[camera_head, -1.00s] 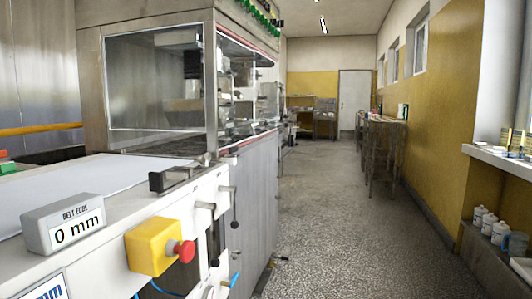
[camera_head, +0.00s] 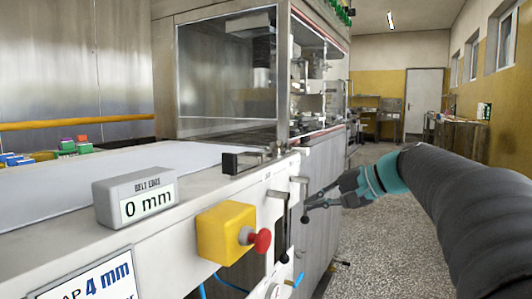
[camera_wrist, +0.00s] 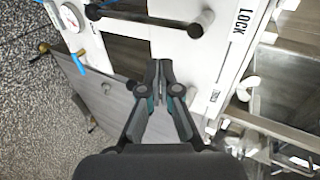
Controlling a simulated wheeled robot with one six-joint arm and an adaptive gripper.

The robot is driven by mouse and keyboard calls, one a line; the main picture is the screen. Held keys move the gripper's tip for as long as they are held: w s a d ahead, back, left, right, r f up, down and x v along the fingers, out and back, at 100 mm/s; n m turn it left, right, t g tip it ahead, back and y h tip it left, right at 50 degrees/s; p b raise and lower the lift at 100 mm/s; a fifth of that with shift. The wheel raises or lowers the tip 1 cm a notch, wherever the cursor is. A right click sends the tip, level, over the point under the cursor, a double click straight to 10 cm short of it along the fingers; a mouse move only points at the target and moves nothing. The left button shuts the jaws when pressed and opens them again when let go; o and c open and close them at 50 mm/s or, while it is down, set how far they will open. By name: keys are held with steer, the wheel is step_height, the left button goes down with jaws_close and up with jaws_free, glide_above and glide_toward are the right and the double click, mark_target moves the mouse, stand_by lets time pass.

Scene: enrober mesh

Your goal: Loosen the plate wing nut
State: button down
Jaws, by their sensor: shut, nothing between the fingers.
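A pale, two-winged piece that looks like the wing nut (camera_wrist: 248,88) shows at the right of the wrist view, by the edge of the white panel marked LOCK. I cannot pick it out surely in the head view. My gripper (camera_wrist: 158,72) is shut and empty, its fingertips together left of that piece and apart from it. In the head view my gripper (camera_head: 310,203) reaches in from the right, near the front of the machine, beside the levers. I cannot tell from the pictures whether it touches the panel.
A dark bar handle (camera_wrist: 150,17) crosses above the fingertips in the wrist view. In the head view, a yellow box with a red button (camera_head: 226,233) and a belt edge display reading 0 mm (camera_head: 135,196) stand left. The aisle floor (camera_head: 385,240) is clear.

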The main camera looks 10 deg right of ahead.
steer(key=w+d+r+t+y+b, duration=0.1)
steer(key=w+d+r+t+y, duration=0.2)
steer(key=w+d+r+y, duration=0.45)
steer(key=h, duration=0.2)
glide_toward(282, 143)
steer(key=x, duration=0.7)
steer(key=shift+a, duration=0.1)
steer(key=shift+w+a+n+g+p, duration=0.15)
steer(key=shift+n+g+p, duration=0.15)
steer(key=shift+g+p, duration=0.15)
